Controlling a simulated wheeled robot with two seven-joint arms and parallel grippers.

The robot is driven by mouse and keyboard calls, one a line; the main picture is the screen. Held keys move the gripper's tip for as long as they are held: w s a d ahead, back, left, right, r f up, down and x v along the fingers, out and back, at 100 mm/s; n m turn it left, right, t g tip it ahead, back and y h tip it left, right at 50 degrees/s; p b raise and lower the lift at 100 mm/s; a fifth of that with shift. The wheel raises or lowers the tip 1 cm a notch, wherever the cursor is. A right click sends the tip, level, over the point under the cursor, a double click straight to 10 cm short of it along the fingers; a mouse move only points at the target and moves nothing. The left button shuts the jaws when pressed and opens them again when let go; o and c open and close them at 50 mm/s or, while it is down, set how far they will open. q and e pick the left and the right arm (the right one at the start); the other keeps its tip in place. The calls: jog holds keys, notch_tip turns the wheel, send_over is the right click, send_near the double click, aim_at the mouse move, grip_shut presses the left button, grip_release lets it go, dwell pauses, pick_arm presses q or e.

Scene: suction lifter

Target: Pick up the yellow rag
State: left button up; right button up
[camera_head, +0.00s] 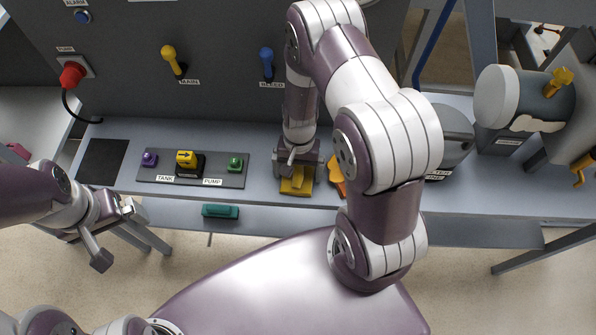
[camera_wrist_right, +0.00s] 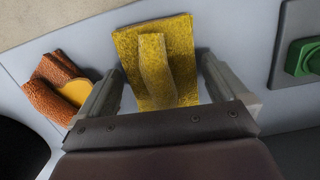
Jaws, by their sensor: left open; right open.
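The yellow rag (camera_head: 298,187) lies on the grey bench near its front edge, partly hidden under my right gripper in the head view. In the right wrist view the rag (camera_wrist_right: 181,32) is a flat square with a raised strip along its middle. My right gripper (camera_head: 299,164) points down over it. In the wrist view its two fingers (camera_wrist_right: 163,78) stand apart on either side of the raised strip, with nothing clamped between them. Whether the fingertips touch the rag is unclear. My left gripper (camera_head: 115,233) is open and empty in front of the bench at the left.
An orange-brown cloth-like thing with a yellow patch (camera_wrist_right: 52,88) lies left of the rag in the wrist view. A switch panel (camera_head: 216,179) with purple, yellow and green controls (camera_wrist_right: 303,57) is on the other side.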

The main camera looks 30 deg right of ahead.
aim_at(298, 169)
jog(key=c, duration=0.6)
jog(key=shift+o, duration=0.2)
jog(key=shift+r, duration=0.55)
notch_tip(298, 169, up, 3)
jog(key=shift+f, duration=0.15)
jog(key=s+d+r, duration=0.5)
jog(key=s+r, duration=0.2)
jog(key=s, duration=0.3)
jog(key=shift+s+d+r, duration=0.15)
jog(key=shift+s+d, duration=0.05)
